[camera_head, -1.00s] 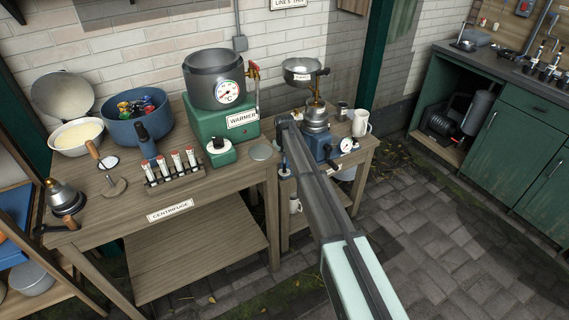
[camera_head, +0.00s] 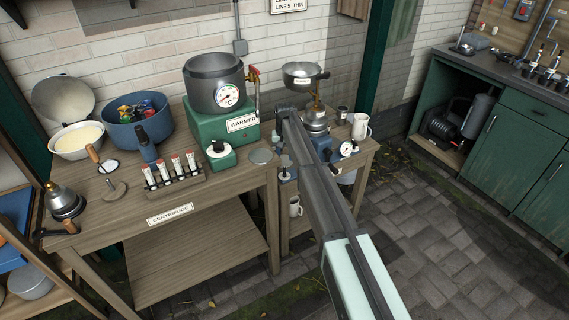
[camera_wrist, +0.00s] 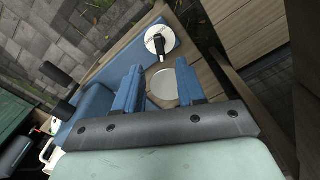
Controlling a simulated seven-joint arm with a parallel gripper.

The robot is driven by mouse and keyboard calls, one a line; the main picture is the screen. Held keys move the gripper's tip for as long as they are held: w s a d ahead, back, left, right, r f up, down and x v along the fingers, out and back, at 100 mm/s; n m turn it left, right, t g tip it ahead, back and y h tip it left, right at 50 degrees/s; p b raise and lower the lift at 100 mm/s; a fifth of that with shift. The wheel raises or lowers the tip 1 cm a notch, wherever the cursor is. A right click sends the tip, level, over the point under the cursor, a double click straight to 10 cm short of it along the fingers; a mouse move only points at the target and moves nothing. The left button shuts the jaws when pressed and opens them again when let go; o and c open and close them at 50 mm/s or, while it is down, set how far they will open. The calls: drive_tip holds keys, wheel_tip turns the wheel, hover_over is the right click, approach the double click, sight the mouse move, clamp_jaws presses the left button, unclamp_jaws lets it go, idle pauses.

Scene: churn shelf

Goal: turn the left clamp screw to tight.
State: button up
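A white disc with a black lever knob (camera_wrist: 157,42) sits near the end of the blue base (camera_wrist: 93,107) in the wrist view. It appears to be the left clamp screw; its marking is too small to read. My gripper (camera_wrist: 158,90) has its two blue fingers apart with nothing held between them, and the knob is beyond the fingertips. In the head view a small dark post (camera_head: 285,163) stands left of my arm, perhaps the same screw. My arm covers part of the blue machine (camera_head: 323,147), and the gripper's fingers cannot be made out there.
A pale round disc (camera_wrist: 163,87) shows between the fingers in the wrist view. A white dial (camera_head: 346,149) and a white mug (camera_head: 360,126) are right of my arm. The green warmer (camera_head: 212,128) and centrifuge bench (camera_head: 220,190) stand left. Paved floor is open in front.

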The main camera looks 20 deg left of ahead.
sight(285, 169)
wheel_tip(285, 169, up, 7)
idle(0.3)
drive_tip(key=shift+o, duration=2.7)
drive_tip(key=shift+n, duration=1)
wheel_tip(285, 169, down, 14)
drive_tip(key=n, duration=1.6)
drive_tip(key=shift+r, duration=0.1)
drive_tip(key=shift+c, duration=0.4)
drive_tip(key=c, duration=1)
